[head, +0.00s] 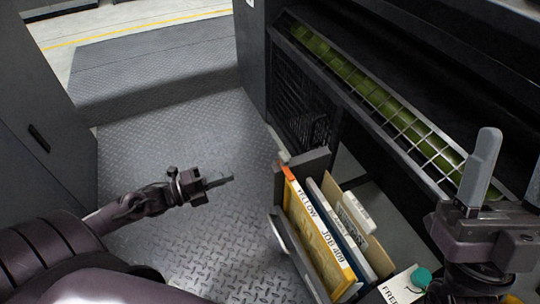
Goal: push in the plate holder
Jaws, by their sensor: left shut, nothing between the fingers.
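The plate holder (304,159) is a grey drawer pulled out of the dark machine at centre right. Upright plates stand in it. The front one is a yellow plate (318,240) marked "YELLOW JOB 409", with paler plates behind it. A long handle (287,250) runs along the holder's left side. My left gripper (226,180) is shut and empty, to the left of the holder and apart from it.
A white carton (398,290) with a teal cap stands at the bottom right, near my right arm. A long wire guard (385,105) over a green roller runs along the machine above the holder. The tread-plate floor (170,150) left of the holder is clear.

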